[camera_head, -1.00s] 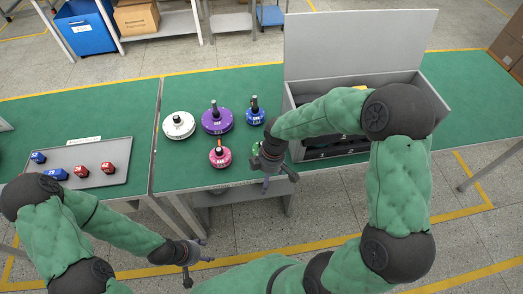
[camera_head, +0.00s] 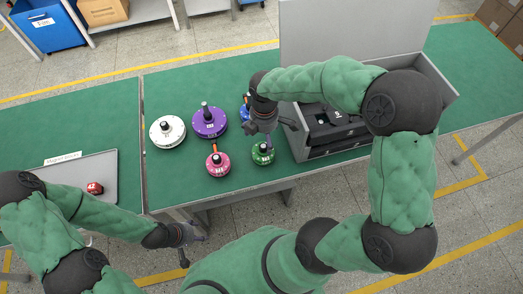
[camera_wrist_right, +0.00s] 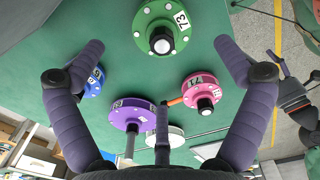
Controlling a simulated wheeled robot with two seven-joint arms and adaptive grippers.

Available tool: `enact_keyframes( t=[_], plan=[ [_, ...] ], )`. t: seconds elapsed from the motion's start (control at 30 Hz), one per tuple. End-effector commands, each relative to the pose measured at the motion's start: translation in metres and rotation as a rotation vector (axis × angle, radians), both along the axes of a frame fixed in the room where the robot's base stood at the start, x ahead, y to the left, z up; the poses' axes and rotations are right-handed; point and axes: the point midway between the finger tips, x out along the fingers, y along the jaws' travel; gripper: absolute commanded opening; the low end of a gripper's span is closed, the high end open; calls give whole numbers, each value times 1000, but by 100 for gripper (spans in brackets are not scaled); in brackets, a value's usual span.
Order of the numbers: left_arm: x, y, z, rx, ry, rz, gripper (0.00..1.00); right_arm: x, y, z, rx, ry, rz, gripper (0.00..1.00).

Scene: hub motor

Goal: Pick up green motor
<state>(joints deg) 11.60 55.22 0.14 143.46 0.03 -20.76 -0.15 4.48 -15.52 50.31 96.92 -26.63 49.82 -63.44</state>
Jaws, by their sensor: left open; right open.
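The green motor (camera_head: 263,154) stands on the green table near its front edge; it also shows at the top of the right wrist view (camera_wrist_right: 162,27), beyond my fingertips. My right gripper (camera_head: 268,128) is above and just behind it in the head view, open and empty. In the right wrist view its open fingers (camera_wrist_right: 155,62) have the green motor ahead, roughly centred between them, apart from it. My left gripper (camera_head: 188,248) is in front of the table at lower left, away from the motors.
A pink motor (camera_head: 217,163), a purple motor (camera_head: 209,123), a white motor (camera_head: 167,132) and a blue motor (camera_head: 244,113), partly hidden by my gripper, stand nearby. An open grey case (camera_head: 345,152) is to the right. A grey tray (camera_head: 105,170) with a red block is at left.

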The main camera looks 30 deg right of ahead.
Motion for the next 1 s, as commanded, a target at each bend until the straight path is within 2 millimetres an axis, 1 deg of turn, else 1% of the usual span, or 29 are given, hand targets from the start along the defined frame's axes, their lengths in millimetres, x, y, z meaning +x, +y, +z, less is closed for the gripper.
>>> enact_keyframes(
  t=[0.03, 0.13, 0.2, 0.43, 0.7, 0.8, 1.0],
  plan=[
    [0, 0, -4, 0, 0, 0, 61, -1, 0, -10, 0, 3, 0, 100],
    [0, 0, -9, 0, 0, 0, 61, -1, 0, -26, 1, 3, -1, 100],
    [0, 0, -11, 0, 0, 0, 61, -1, 0, -34, 1, 3, -3, 100],
    [0, 0, -16, 0, -1, 0, 61, -1, 1, -48, 0, 1, -2, 100],
    [0, 0, -33, 0, -1, 0, 61, -2, 2, -85, 0, 2, -2, 100],
    [0, 0, -34, 0, -1, 0, 61, -2, 2, -91, 1, 2, -2, 100],
    [0, 0, -33, 0, -1, 0, 61, -2, 2, -90, 1, 1, -2, 100]
  ],
)
